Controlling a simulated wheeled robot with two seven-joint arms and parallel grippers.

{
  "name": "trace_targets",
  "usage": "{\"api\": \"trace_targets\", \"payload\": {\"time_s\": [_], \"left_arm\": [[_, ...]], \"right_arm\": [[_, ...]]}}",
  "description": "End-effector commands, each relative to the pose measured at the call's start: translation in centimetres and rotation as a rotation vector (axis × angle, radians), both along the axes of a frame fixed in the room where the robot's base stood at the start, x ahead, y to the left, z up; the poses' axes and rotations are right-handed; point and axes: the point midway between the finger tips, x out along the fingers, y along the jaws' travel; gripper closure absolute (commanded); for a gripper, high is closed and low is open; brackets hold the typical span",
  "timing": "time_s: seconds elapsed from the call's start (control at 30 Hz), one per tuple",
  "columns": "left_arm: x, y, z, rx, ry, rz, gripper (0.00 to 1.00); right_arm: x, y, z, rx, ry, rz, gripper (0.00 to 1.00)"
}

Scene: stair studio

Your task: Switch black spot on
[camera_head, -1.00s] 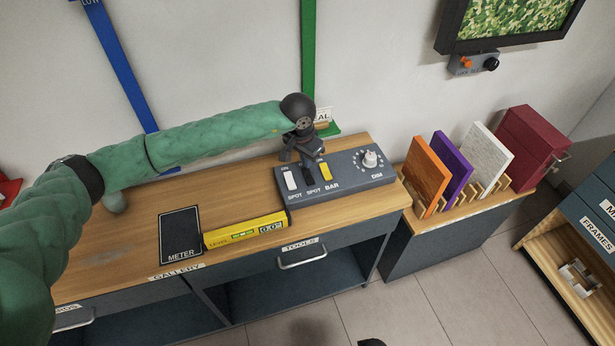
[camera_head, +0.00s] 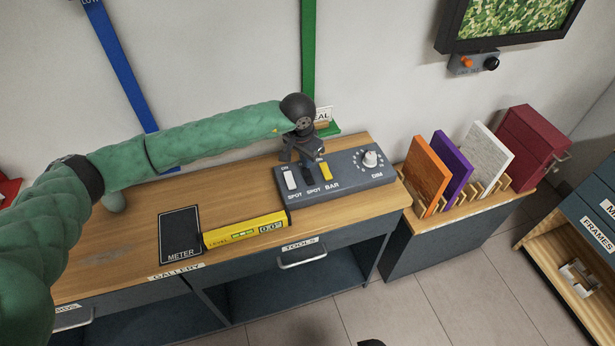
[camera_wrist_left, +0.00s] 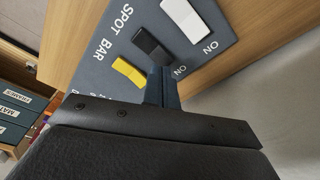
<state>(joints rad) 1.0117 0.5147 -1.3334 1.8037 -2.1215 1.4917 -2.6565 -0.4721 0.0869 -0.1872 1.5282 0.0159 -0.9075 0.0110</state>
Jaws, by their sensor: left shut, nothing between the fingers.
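The grey control box (camera_head: 345,188) lies on the wooden bench top. It has a white SPOT rocker (camera_head: 291,180), a black SPOT rocker, a yellow BAR rocker (camera_head: 325,171) and a DIM knob (camera_head: 371,159). My left gripper (camera_head: 309,163) hangs over the black rocker and mostly hides it in the head view. In the left wrist view the black rocker (camera_wrist_left: 150,45) shows between the white and yellow ones. The shut, empty fingers (camera_wrist_left: 164,80) are close to its ON side; I cannot tell whether they touch it.
A yellow level (camera_head: 246,231) and a black METER panel (camera_head: 181,236) lie left of the box. A rack with orange (camera_head: 426,175), purple and white panels stands to the right. The wall is close behind the bench.

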Motion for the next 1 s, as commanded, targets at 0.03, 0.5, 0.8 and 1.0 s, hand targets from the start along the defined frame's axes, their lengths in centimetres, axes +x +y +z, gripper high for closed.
{"api": "trace_targets", "payload": {"time_s": [0.03,0.5,0.8,1.0], "left_arm": [[0.0,0.0,-0.1,0.0,0.0,0.0,1.0],[0.0,0.0,0.7,0.0,0.0,-0.001,1.0],[0.0,0.0,2.7,0.001,-0.001,0.0,1.0],[0.0,0.0,4.0,-0.001,-0.001,0.0,1.0]], "right_arm": [[0.0,0.0,-0.1,0.0,0.0,0.0,0.57],[0.1,0.0,-0.5,0.0,-0.001,0.0,0.57],[0.1,0.0,-0.8,0.0,-0.001,0.0,0.57],[0.1,0.0,-1.0,0.0,-0.002,0.0,0.57]]}}
